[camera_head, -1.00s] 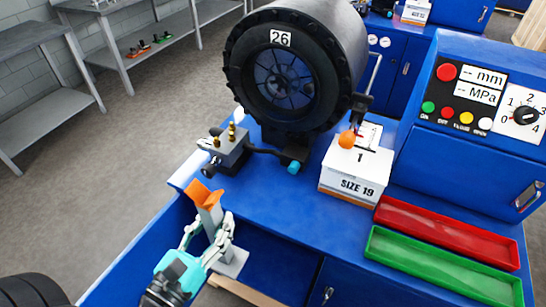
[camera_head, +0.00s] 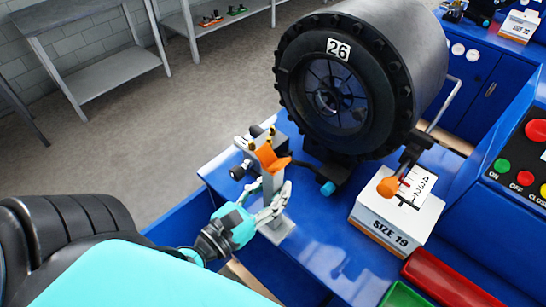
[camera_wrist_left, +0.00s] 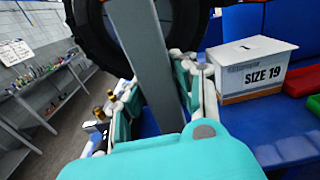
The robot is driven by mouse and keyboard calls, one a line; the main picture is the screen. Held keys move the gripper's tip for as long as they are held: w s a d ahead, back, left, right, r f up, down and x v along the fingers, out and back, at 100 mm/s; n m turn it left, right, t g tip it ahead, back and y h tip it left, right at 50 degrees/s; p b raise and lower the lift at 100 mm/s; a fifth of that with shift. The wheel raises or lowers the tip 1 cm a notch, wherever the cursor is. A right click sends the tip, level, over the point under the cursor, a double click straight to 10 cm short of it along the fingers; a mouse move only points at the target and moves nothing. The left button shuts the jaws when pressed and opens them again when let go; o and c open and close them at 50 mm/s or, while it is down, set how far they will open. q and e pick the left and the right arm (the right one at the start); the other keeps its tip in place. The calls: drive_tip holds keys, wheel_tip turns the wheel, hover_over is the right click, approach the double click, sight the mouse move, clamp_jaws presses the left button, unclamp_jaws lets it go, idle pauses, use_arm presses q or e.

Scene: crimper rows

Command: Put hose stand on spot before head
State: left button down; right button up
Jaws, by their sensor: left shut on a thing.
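The hose stand is a grey post with an orange forked top (camera_head: 270,158) and a flat grey base (camera_head: 279,233). My left gripper (camera_head: 272,197) is shut on its post, and the stand looks upright. In the left wrist view the grey post (camera_wrist_left: 148,65) rises between the fingers. The crimper head (camera_head: 335,95), a large black ring marked 26, is behind and to the right of the stand. The blue bench top (camera_head: 315,232) lies before it. I cannot tell whether the base touches the bench. My right gripper is not in view.
A brass-fitted block is partly hidden behind the orange top. A black hose with a cyan end (camera_head: 327,188) lies below the head. A white SIZE 19 box (camera_head: 392,222), a red tray (camera_head: 450,283) and a green tray (camera_head: 402,296) stand to the right.

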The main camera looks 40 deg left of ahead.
use_arm(q)
drive_tip(key=w+a+f, duration=0.1)
drive_tip(key=w+f, duration=0.1)
drive_tip(key=w, duration=0.5)
drive_tip(key=w+a+f, duration=0.1)
drive_tip(key=w+f, duration=0.1)
drive_tip(key=w, duration=0.4)
drive_tip(key=shift+w+a+p, duration=0.35)
drive_tip(key=shift+f, duration=0.1)
drive_tip(key=shift+f, duration=0.1)
drive_tip(key=c, duration=1.3)
unclamp_jaws()
drive_tip(key=shift+s+f, duration=0.15)
drive_tip(key=shift+f, duration=0.2)
drive_tip(key=shift+o, duration=1.3)
drive_tip(key=shift+s+d+r, duration=0.1)
